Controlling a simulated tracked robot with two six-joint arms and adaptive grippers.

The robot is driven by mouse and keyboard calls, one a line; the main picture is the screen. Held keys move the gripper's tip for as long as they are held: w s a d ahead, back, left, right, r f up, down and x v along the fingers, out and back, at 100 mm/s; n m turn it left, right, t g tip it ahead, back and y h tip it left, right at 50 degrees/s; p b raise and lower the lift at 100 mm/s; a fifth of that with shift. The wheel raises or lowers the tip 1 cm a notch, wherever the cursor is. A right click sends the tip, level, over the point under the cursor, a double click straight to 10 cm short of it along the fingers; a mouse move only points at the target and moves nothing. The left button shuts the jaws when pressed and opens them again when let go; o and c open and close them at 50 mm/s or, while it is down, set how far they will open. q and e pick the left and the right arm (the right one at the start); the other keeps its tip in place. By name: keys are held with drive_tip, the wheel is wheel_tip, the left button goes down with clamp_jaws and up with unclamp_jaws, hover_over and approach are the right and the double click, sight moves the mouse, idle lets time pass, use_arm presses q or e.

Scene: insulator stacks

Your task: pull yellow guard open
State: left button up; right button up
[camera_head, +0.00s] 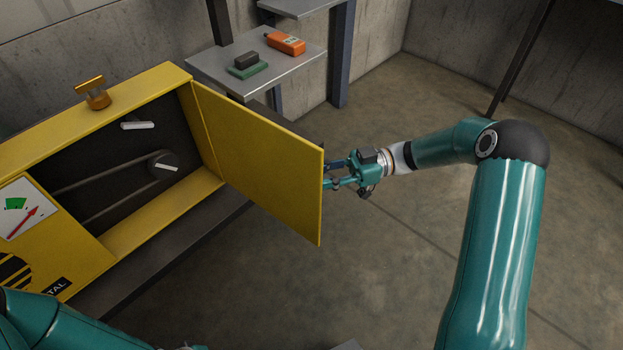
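The yellow guard (265,165) is a flat door hinged on the right side of a yellow housing (130,92). It stands swung outward, leaving the dark inside with a belt and pulley (163,167) exposed. My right gripper (328,174) is at the guard's free edge, on the far side of the panel. Its two fingers look apart, but their tips are partly hidden by the guard, so I cannot tell whether they hold a handle or the edge.
A grey shelf (205,65) behind the housing carries an orange device (286,43) and a green and black item (247,66). An orange knob (94,92) stands on top of the housing. The concrete floor right of the guard is clear.

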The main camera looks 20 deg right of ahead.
drive_tip(key=shift+w, duration=0.1)
drive_tip(key=s+d, duration=0.1)
drive_tip(key=d, duration=1.1)
drive_tip(key=shift+s, duration=0.25)
drive_tip(key=shift+a+f, duration=0.1)
